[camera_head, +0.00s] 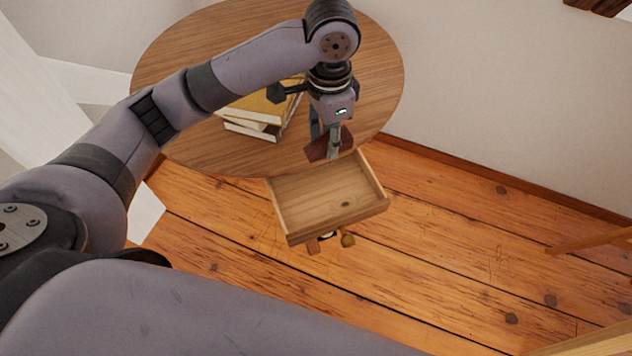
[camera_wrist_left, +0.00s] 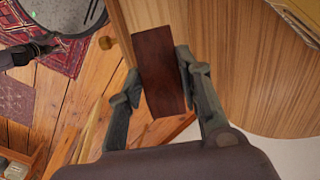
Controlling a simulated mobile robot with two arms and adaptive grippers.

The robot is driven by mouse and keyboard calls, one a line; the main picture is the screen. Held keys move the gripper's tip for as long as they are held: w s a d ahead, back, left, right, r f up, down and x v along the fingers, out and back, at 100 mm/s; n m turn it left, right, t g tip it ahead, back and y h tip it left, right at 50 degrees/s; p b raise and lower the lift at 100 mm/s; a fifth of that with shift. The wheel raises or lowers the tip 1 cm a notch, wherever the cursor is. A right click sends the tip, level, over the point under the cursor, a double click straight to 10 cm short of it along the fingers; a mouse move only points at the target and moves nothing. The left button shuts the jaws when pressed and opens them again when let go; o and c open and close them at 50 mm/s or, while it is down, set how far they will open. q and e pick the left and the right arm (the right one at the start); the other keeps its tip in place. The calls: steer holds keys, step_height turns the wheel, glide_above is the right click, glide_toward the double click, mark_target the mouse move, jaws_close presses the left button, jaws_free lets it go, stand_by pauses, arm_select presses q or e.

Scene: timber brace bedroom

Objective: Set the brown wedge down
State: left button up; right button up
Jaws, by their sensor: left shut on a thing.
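The brown wedge (camera_wrist_left: 158,72) is a dark reddish-brown block. In the left wrist view it sits between the two fingers of my left gripper (camera_wrist_left: 158,90), which is shut on it. In the head view my left gripper (camera_head: 329,150) points down over the front right edge of the round wooden table, with the wedge (camera_head: 318,150) partly hidden by the fingers. I cannot tell whether the wedge touches the tabletop.
The round table (camera_head: 190,60) holds a small stack of books (camera_head: 262,108) left of the gripper. An open, empty drawer (camera_head: 330,196) with a brass knob (camera_head: 347,238) juts out below the table edge. Plank floor (camera_head: 450,220) lies around it. A pale wall stands behind.

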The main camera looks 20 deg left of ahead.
arm_select(q)
steer(key=shift+d+f, duration=0.1)
steer(key=shift+f, duration=0.1)
steer(key=b, duration=0.1)
glide_above(325, 196)
step_height(325, 196, down, 14)
steer(key=shift+f, duration=0.25)
steer(key=shift+f+b, duration=0.35)
steer(key=shift+f, duration=2.05)
steer(key=o, duration=1.2)
steer(key=shift+c, duration=0.2)
step_height(325, 196, up, 12)
steer(key=p, duration=0.1)
